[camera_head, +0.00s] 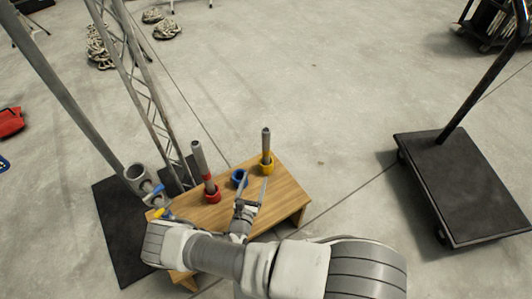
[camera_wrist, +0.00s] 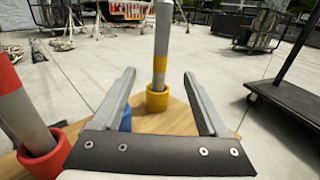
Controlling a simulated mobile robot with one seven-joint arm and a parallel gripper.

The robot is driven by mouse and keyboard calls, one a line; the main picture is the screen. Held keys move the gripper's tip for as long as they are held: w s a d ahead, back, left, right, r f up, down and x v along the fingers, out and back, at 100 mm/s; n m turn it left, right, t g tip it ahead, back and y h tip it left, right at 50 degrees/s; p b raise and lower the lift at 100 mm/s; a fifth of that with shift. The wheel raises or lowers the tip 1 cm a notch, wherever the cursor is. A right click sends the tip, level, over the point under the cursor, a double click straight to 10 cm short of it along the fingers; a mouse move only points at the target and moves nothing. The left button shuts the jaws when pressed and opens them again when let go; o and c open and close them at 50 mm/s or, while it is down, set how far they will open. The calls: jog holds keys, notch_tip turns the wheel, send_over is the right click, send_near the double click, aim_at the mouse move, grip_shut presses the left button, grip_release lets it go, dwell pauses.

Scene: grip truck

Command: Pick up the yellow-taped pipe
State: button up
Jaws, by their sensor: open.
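The yellow-taped pipe (camera_wrist: 162,45) is a grey pipe with a yellow band, standing upright in a yellow holder (camera_wrist: 158,98). In the head view the pipe (camera_head: 266,142) stands at the far side of the wooden table (camera_head: 291,187). My gripper (camera_head: 254,190) is open and empty, just short of the pipe. In the wrist view the two fingers (camera_wrist: 160,85) point forward, with the pipe between them in the picture but beyond their tips. The pipe's foot is hidden inside the holder.
A red-taped pipe (camera_head: 200,160) stands in a red holder (camera_head: 211,192) to the left. A blue holder (camera_head: 239,178) sits between the two, close to my gripper. A metal truss (camera_head: 146,85) rises at the left. A black cart (camera_head: 470,190) stands at the right, with clear floor between.

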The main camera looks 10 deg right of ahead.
jog(key=b, duration=0.3)
send_near(265, 149)
jog(key=shift+n+y, duration=0.3)
jog(key=x, duration=0.5)
jog(key=shift+w+f, duration=0.2)
jog(key=shift+w, duration=0.05)
jog(key=shift+d+b+x, duration=0.15)
jog(key=shift+b+x, duration=0.2)
jog(key=shift+x, duration=1.2)
jog(key=shift+d+b+x, duration=0.1)
jog(key=shift+b+x, duration=0.25)
jog(key=shift+x, duration=1.2)
jog(key=shift+s+r, duration=0.15)
grip_shut()
